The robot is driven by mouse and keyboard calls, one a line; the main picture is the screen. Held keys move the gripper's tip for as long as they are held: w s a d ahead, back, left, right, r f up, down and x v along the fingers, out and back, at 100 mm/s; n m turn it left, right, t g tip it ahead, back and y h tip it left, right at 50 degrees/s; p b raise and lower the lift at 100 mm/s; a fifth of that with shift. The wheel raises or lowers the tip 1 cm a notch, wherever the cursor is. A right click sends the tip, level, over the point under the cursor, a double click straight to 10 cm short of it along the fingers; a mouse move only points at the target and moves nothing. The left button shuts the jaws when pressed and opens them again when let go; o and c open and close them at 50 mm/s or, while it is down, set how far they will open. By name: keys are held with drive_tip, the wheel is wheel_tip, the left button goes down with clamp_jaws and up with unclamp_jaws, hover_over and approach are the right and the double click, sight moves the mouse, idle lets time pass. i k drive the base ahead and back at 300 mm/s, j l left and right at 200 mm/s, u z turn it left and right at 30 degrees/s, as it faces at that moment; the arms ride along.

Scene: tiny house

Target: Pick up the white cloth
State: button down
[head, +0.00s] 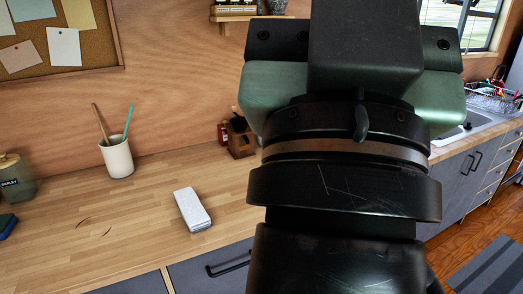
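A small white folded block (192,209), which looks like the white cloth, lies flat on the wooden counter (150,220), left of my arm and near the counter's front edge. My arm fills the middle and right of the head view. The wide dark and green body of my gripper shows at the top of it, right of the white cloth and apart from it. My gripper's fingertips are hidden, so I cannot tell whether it is open or shut.
A white cup (117,157) with two utensils stands left of the cloth. A brown wooden holder (240,137) and a red bottle (223,132) stand behind it. A jar (15,178) is at far left. A sink (460,132) and dish rack (492,98) are at right.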

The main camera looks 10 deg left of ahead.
sight(195, 217)
drive_tip(key=i+u, duration=0.25)
drive_tip(key=i, duration=1.1)
drive_tip(key=u, duration=1.5)
